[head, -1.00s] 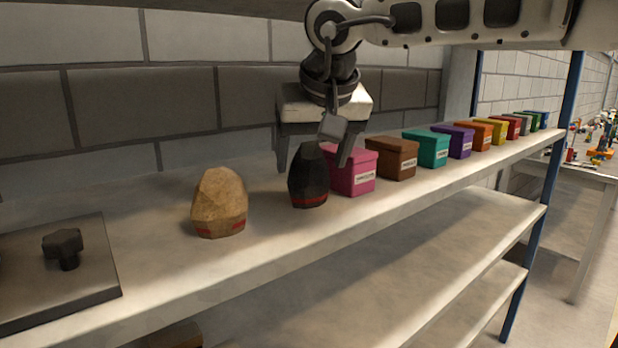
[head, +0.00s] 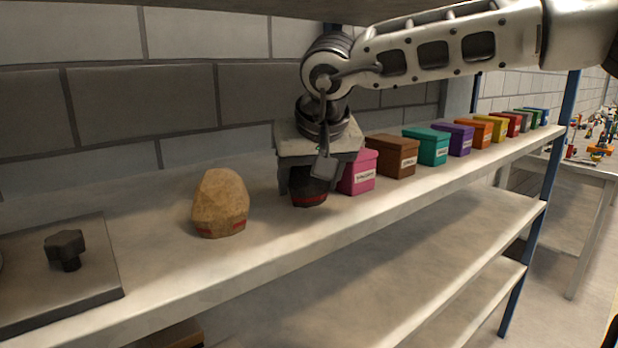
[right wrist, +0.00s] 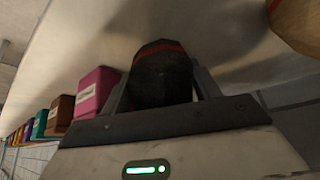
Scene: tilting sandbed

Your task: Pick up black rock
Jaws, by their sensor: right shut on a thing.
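The black rock (head: 308,193), dark with a red band near its base, stands on the shelf board. My right gripper (head: 307,182) has come down over it from above and is shut on it, hiding its upper part in the head view. In the right wrist view the black rock (right wrist: 162,75) sits between the two fingers of the right gripper (right wrist: 160,92), one on each side. The rock's base appears to be on the shelf. My left gripper is not in view.
A tan rock (head: 220,203) with a red band stands left of the black rock. A pink box (head: 358,172) stands close on the right, followed by a brown box (head: 391,156) and several coloured boxes. A dark plate with a knob (head: 66,249) lies at far left.

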